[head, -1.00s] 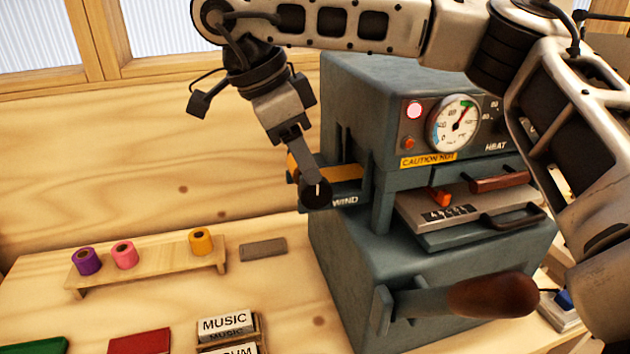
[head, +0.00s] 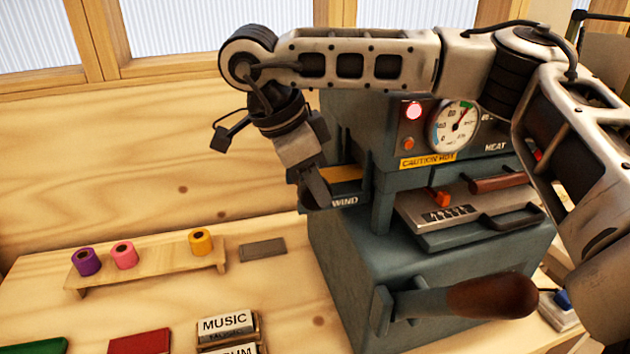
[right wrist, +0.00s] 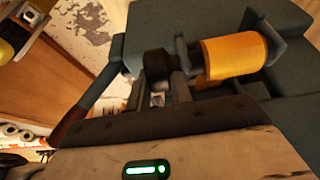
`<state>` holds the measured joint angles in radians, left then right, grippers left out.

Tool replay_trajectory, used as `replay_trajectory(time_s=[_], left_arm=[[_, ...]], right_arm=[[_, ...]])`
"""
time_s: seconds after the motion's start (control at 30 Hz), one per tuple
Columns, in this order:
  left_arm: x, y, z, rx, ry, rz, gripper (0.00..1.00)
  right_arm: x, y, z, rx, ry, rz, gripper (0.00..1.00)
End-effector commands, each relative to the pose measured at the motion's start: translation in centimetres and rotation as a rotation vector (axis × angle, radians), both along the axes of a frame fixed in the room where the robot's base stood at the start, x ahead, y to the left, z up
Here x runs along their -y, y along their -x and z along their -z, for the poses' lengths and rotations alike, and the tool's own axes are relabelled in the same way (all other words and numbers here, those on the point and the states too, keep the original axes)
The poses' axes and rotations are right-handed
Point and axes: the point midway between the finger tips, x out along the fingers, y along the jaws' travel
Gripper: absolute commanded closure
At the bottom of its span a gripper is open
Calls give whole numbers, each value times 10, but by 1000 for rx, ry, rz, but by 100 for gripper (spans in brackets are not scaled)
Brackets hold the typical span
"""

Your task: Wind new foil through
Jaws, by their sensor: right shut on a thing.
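The foil machine (head: 440,258) is a blue-grey press with a WIND label. A gold foil roll (right wrist: 235,57) sits in its left side bracket, and its gold band also shows in the head view (head: 347,174). My right gripper (head: 322,203) reaches down at the WIND part. In the right wrist view its fingers (right wrist: 160,92) are at the dark winding knob (right wrist: 157,63), beside the gold roll, and shut on it. My left gripper is not in view.
A wooden rack (head: 150,266) holds purple (head: 87,262), pink (head: 123,254) and yellow (head: 201,242) rolls. A grey flat block (head: 262,250) lies beside it. MUSIC type (head: 225,325) stands in front. The wooden-handled lever (head: 490,297) sticks out at the machine's front.

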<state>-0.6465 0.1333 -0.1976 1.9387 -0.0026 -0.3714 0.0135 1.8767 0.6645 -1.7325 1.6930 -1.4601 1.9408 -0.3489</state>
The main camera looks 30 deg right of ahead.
Motion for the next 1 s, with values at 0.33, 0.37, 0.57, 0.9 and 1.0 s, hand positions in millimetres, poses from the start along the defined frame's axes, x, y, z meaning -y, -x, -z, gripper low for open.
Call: replay_trajectory(time_s=[0.33, 0.37, 0.57, 0.9, 1.0], left_arm=[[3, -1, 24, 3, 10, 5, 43], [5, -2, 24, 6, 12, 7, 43], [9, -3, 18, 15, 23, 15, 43], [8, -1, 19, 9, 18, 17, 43], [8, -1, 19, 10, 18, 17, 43]], right_arm=[[6, 1, 7, 67, -281, 3, 100], [6, 1, 6, 73, -302, 1, 100], [6, 1, 1, 89, -363, -1, 100], [6, 1, 0, 88, -362, -2, 56], [6, 1, 1, 88, -362, -2, 56]])
